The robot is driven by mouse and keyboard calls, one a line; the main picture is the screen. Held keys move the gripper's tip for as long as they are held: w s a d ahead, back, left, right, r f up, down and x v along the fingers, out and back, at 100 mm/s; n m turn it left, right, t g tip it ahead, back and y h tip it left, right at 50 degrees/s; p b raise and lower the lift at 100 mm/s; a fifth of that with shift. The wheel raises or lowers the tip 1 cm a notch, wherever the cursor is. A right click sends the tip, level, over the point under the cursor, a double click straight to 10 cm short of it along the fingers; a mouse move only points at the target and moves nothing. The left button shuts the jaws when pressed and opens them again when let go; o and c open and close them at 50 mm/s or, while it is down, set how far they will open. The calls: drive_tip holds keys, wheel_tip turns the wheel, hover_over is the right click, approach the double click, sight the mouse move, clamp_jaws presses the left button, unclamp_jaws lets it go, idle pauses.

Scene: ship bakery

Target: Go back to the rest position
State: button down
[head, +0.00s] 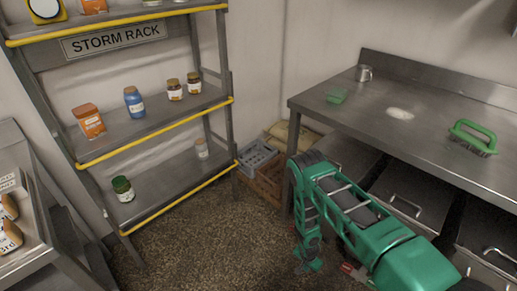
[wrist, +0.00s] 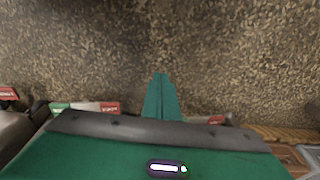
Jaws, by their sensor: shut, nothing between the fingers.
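My gripper (head: 309,264) hangs low over the speckled floor at the front of the metal worktable, pointing down. In the wrist view its green fingers (wrist: 160,82) lie together with nothing between them, above bare floor. My green arm is folded in front of the worktable drawers and hides part of them.
The storm rack (head: 150,128) with jars and bottles stands at left. A grey crate (head: 258,160) sits in the corner. Floor between (head: 215,235) is clear.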

drive_tip(key=w+d+r, duration=0.3)
drive_tip(key=w+r, duration=0.5)
drive_tip(key=r, duration=0.5)
drive_tip(key=d+r, duration=0.4)
drive_tip(key=r, duration=0.7)
drive_tip(key=d+r+h, duration=0.1)
drive_tip(key=d+r, duration=0.3)
drive_tip(key=r, duration=0.8)
drive_tip(key=d+r, duration=0.3)
drive_tip(key=r, duration=0.8)
drive_tip(key=s+d+r+n+g, duration=0.1)
drive_tip(key=s+d+r, duration=0.2)
drive_tip(key=s+r, duration=0.5)
drive_tip(key=s+d+r, duration=0.2)
drive_tip(key=s+r, duration=0.4)
drive_tip(key=r, duration=0.4)
drive_tip(key=s+r+y, duration=0.1)
drive_tip(key=s+r, duration=0.3)
drive_tip(key=s, duration=0.6)
drive_tip(key=s+a+r+n+y, duration=0.1)
drive_tip(key=s+r, duration=0.3)
drive_tip(key=s, duration=0.7)
drive_tip(key=shift+r, duration=0.15)
drive_tip(key=shift+a, duration=0.1)
